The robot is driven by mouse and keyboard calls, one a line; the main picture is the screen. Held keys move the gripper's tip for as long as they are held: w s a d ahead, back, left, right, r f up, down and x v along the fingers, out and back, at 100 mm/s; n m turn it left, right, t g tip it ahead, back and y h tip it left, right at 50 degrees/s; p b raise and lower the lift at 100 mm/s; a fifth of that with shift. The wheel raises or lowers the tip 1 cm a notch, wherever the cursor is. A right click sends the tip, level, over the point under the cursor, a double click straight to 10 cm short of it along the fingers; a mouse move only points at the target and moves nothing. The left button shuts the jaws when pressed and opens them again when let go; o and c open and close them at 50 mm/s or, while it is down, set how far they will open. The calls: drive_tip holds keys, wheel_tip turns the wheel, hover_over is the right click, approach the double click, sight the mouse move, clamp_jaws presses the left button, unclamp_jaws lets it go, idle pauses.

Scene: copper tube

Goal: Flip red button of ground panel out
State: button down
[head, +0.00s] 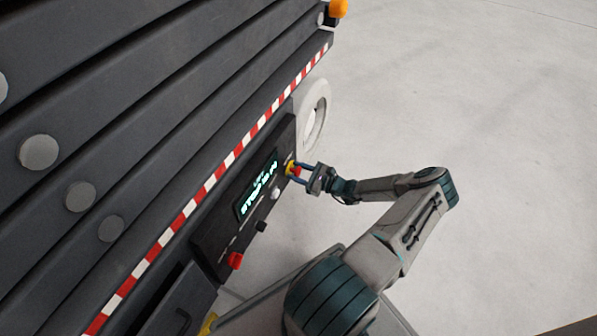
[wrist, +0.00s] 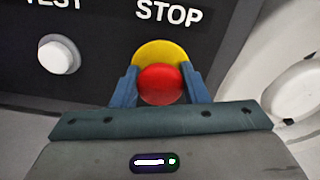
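The dark ground panel (head: 228,222) is on the side of a large dark machine in the head view. A round red button (wrist: 161,84) on a yellow base (wrist: 158,52) sits under the word STOP in the wrist view. My gripper (head: 297,170) reaches the panel's upper right end in the head view. In the wrist view its two blue fingers (wrist: 163,88) stand on either side of the red button, close to its edges. Whether they touch it I cannot tell. The fingers are apart with the button between them.
A white button (wrist: 59,55) marked TEST is left of my gripper. A lit display (head: 259,190), a black knob (head: 261,227) and a red switch (head: 235,261) are on the same panel. A white wheel (head: 321,112) is close behind. Open grey floor lies right.

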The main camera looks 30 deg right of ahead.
drive_tip(key=shift+p+v, duration=0.3)
drive_tip(key=shift+v, duration=0.55)
drive_tip(key=c, duration=1.1)
unclamp_jaws()
drive_tip(key=shift+d, duration=0.1)
drive_tip(key=shift+o, duration=1.3)
drive_tip(key=shift+s+d, duration=0.1)
drive_tip(key=p+v, duration=0.3)
drive_tip(key=v, duration=1)
drive_tip(key=shift+s, duration=0.35)
